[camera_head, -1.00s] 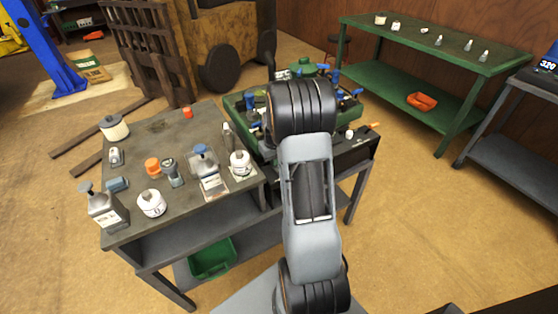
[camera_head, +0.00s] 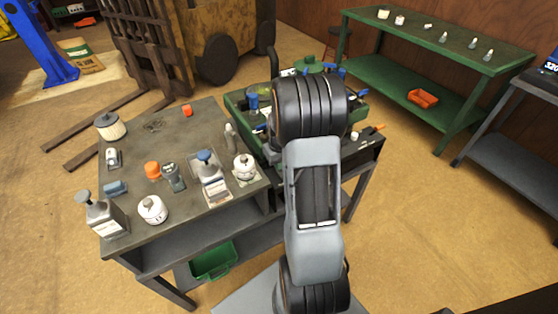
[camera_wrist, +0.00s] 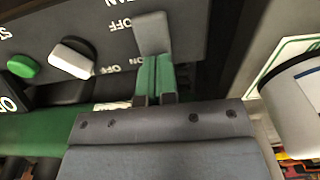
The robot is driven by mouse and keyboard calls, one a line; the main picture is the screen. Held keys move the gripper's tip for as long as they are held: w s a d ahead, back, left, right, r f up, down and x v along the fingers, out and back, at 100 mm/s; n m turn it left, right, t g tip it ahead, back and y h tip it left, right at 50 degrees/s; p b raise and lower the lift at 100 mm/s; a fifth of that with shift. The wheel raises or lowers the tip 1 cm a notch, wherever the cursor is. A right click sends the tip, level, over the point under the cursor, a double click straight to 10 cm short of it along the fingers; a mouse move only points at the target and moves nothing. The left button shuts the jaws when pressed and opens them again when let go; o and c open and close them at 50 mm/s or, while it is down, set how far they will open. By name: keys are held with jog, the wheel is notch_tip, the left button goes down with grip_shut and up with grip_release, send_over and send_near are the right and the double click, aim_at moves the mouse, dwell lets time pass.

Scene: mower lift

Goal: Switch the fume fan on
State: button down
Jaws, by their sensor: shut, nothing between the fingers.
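In the wrist view a dark control panel (camera_wrist: 200,30) carries upside-down white lettering, with FAN and OFF at the top. A grey block (camera_wrist: 152,33) stands beside that lettering, directly beyond my fingertips. I cannot tell whether it is the fan switch or part of my fingers, nor which way a switch is set. My gripper (camera_wrist: 154,75) is shut, its green-faced fingers together over the panel. To the left are a white knob (camera_wrist: 72,58) and a green button (camera_wrist: 22,66). In the head view my arm hides the gripper and most of the panel.
A white cylindrical container (camera_wrist: 295,95) stands close right of my gripper in the wrist view. In the head view a grey table (camera_head: 190,240) with bottles and pots lies left of my arm. A green bench (camera_head: 490,55) stands back right. Floor (camera_head: 430,200) on the right is clear.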

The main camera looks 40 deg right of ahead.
notch_tip(320, 180, up, 14)
jog(key=w+p, duration=0.1)
jog(key=w, duration=0.1)
jog(key=shift+d+t, duration=0.2)
jog(key=shift+t, duration=0.1)
jog(key=shift+f, duration=0.15)
jog(key=s+a+r+t, duration=0.1)
jog(key=s+a, duration=0.6)
jog(key=a, duration=0.3)
jog(key=s+a+r+n, duration=0.1)
jog(key=s+a+r, duration=0.1)
jog(key=s+a, duration=0.5)
jog(key=a, duration=0.3)
jog(key=shift+s+a+r+t, duration=0.2)
jog(key=shift+a+r+t, duration=0.1)
jog(key=shift+t, duration=0.1)
jog(key=shift+d, duration=0.15)
